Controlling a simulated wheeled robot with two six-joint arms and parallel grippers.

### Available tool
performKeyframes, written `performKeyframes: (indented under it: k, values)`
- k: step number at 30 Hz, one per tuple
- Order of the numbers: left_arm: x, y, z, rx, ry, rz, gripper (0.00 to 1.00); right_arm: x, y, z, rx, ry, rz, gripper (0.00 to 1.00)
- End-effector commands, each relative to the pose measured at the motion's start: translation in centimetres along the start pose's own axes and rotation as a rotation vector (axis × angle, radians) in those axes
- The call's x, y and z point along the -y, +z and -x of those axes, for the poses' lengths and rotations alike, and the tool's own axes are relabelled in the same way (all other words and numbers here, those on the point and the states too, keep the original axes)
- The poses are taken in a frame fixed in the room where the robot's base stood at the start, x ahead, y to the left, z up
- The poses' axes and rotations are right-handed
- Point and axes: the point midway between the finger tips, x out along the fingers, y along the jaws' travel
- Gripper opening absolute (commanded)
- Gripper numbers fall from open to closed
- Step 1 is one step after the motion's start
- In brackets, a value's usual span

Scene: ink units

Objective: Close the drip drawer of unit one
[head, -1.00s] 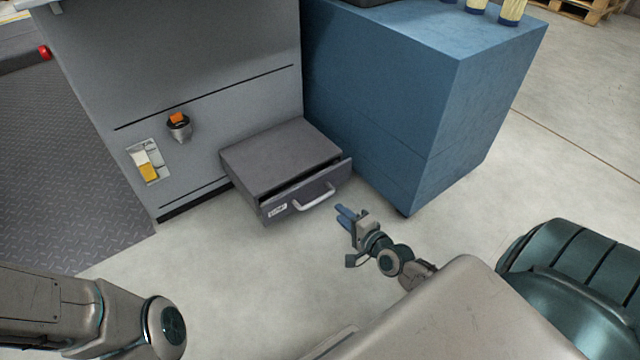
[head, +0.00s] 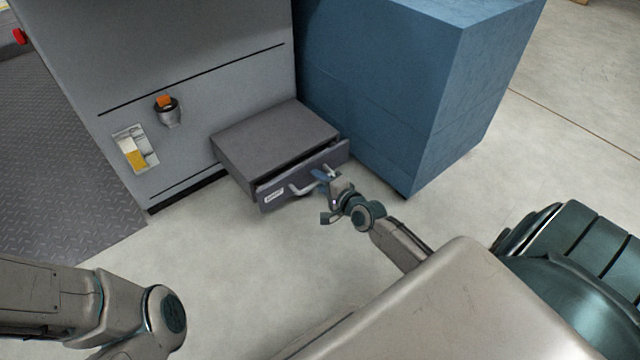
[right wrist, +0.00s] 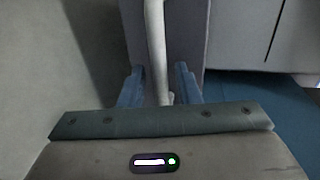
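The drip drawer (head: 275,138) is a dark grey box that sticks out low from the front of the grey unit. A narrow dark gap shows between its flat top and its front panel, which bears a small white label. Its pale bar handle (head: 298,190) is partly covered by my right gripper (head: 326,175). In the right wrist view the handle (right wrist: 155,40) runs between the two blue fingers of my right gripper (right wrist: 159,85), with a gap on each side. The right gripper is open around the handle. Of my left arm only links show at lower left; its gripper is out of view.
The grey unit (head: 210,70) has an orange-topped knob (head: 167,110) and a yellow-and-white switch (head: 134,152). A blue cabinet (head: 400,90) stands close to the drawer's right side. The pale floor (head: 230,260) in front is clear.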

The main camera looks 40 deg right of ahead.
Motion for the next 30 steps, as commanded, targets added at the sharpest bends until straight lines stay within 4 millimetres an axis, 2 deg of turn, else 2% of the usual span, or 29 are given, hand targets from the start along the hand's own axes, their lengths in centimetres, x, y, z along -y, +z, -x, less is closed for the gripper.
performKeyframes:
  k: [8,13,20,27,30]
  values:
    - [0.0,0.0,0.0,0.001,0.001,-0.001,0.67,0.0,0.0,-0.2,0.0,0.001,0.0,0.3]
    - [0.0,0.0,0.1,0.001,0.001,-0.001,0.67,0.0,0.0,-0.2,0.0,0.0,0.0,0.0]
    - [0.0,0.0,0.1,0.0,0.002,-0.001,0.67,0.1,0.0,-0.4,0.0,0.0,0.0,0.0]
    - [0.2,-0.3,0.7,0.0,0.002,0.0,0.67,0.7,-0.1,-3.6,-0.002,-0.002,0.0,0.0]
    - [0.2,-0.3,0.7,0.001,0.002,0.0,0.67,0.8,0.0,-4.3,0.0,0.0,0.0,0.0]
